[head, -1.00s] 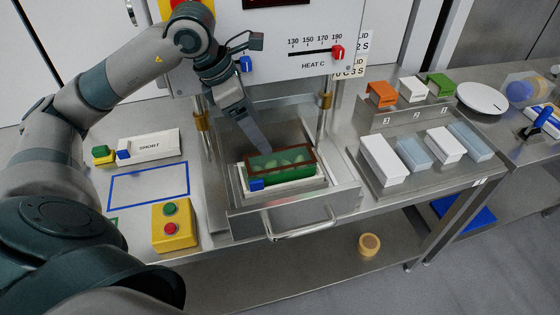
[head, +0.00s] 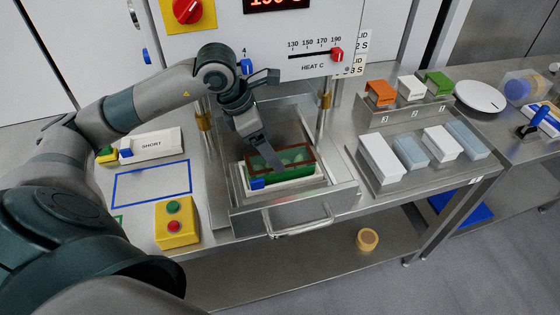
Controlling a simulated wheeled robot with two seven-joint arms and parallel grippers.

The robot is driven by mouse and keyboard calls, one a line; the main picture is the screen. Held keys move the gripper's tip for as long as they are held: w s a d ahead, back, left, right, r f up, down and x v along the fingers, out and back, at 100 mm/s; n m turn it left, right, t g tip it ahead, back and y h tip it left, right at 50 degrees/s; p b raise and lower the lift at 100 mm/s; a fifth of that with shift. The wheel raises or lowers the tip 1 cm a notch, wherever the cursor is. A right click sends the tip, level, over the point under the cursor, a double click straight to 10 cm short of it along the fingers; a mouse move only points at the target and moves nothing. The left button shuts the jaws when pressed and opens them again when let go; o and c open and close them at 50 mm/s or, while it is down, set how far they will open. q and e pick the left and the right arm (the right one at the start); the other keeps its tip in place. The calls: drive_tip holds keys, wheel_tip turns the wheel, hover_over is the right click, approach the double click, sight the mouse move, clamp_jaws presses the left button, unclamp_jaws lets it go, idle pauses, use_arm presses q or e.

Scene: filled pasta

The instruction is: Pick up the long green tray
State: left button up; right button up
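The long green tray (head: 300,176) sits in a pale holder (head: 247,190) inside the open metal drawer of the heat press. It has a brown rim, and pale round pieces show through its top. A blue block (head: 257,184) is at its front left corner. My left gripper (head: 274,165) points down at the tray from the back left. Its fingertips overlap the left part of the tray's top in the head view. I cannot tell whether they touch it or how far the fingers are apart. My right gripper is not in view.
The drawer (head: 335,200) has a front handle, and metal posts (head: 325,105) rise behind it. A yellow button box (head: 175,222) stands left of it. A blue-outlined rectangle (head: 151,202) on the table is empty. White and grey blocks (head: 381,157) stand on a rack at right.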

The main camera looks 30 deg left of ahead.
use_arm(q)
drive_tip(key=x, duration=0.1)
drive_tip(key=p+x, duration=0.1)
drive_tip(key=x, duration=0.1)
drive_tip(key=shift+s+d+r+p, duration=0.1)
drive_tip(key=shift+d+p, duration=0.15)
drive_tip(key=shift+p, duration=0.05)
drive_tip(key=shift+f, duration=0.5)
drive_tip(key=shift+w, duration=0.2)
drive_tip(key=c, duration=1.3)
